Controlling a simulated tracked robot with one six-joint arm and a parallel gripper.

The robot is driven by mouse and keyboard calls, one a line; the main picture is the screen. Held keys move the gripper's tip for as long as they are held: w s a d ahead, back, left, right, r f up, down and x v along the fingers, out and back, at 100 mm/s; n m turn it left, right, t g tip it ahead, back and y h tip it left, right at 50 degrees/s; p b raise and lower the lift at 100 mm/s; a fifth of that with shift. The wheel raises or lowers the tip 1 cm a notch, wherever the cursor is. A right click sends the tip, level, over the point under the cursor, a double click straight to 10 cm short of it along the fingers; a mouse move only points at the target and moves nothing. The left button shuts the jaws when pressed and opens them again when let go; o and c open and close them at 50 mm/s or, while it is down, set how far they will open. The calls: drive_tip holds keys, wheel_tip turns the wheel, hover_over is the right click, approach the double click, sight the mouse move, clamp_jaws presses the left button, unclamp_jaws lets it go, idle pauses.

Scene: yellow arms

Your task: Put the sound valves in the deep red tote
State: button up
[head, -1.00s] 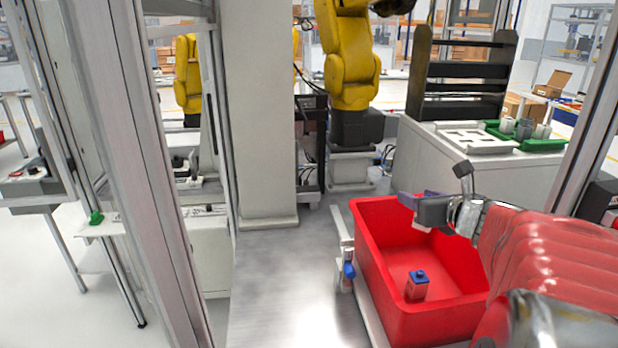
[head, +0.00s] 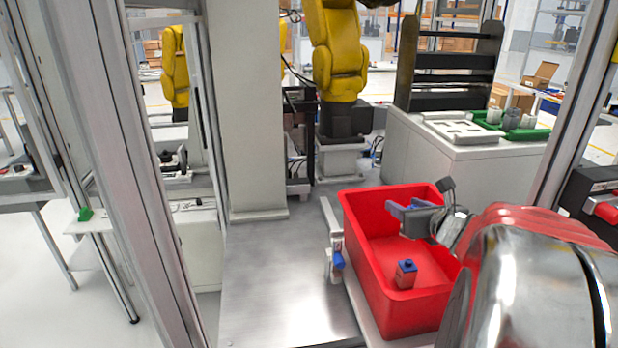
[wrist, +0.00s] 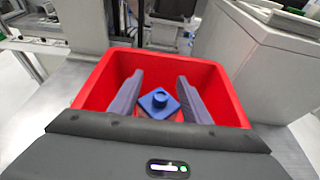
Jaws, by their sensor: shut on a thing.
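The deep red tote (head: 366,262) stands open on the metal surface, right of centre; its rim also surrounds the fingers in the wrist view (wrist: 232,98). My gripper (head: 402,208) is over the tote's far part, around rim height. In the wrist view its two grey-purple fingers are shut on a valve with a blue square top and round knob (wrist: 159,103). The held valve's lower body is mostly hidden, and the fingers hide it in the head view.
A blue-and-white fitting (head: 337,262) stands just left of the tote. A white cabinet behind it bears a white slotted tray (head: 462,128) and a green tray (head: 530,133) with several grey parts. A pillar and yellow arm (head: 338,60) stand behind.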

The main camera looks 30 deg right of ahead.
drive_tip(key=shift+f, duration=0.45)
drive_tip(key=o, duration=1.2)
